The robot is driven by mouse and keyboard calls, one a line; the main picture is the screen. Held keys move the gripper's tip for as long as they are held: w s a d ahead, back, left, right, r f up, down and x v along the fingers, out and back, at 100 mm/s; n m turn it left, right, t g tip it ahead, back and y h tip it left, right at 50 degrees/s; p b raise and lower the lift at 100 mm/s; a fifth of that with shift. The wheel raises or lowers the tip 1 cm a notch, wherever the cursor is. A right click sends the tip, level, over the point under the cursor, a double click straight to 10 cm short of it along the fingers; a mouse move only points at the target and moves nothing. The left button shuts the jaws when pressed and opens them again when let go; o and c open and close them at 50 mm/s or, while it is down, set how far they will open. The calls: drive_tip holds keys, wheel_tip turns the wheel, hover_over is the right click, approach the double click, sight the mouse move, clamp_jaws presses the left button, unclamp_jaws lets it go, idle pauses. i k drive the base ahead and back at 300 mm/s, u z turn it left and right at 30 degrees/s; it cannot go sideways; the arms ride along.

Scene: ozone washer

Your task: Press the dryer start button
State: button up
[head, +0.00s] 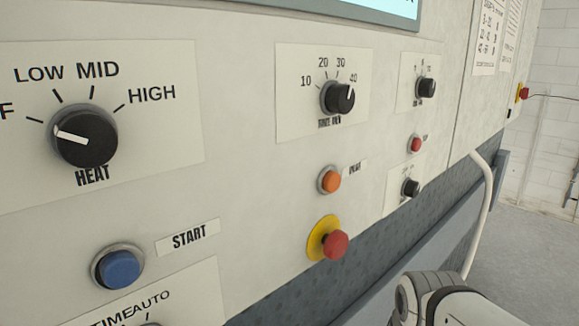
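The blue start button (119,269) sits in a grey metal ring at the lower left of the cream control panel (235,120) in the head view. A white label reading START (188,237) is to its upper right. The button's face is uncovered and nothing touches it. Part of my arm shows at the bottom right, well to the right of the button. My gripper is outside the frame.
A HEAT knob (84,137) is above the button and a timer knob (338,97) is to the right. An orange button (329,180) and a red mushroom button on a yellow plate (334,244) stick out between the start button and my arm. A white hose (484,205) hangs at right.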

sight(121, 270)
drive_tip(key=u, duration=0.25)
drive_tip(key=k, duration=1.15)
drive_tip(key=u, duration=0.3)
drive_tip(key=i, duration=1.05)
drive_tip(key=z, duration=0.05)
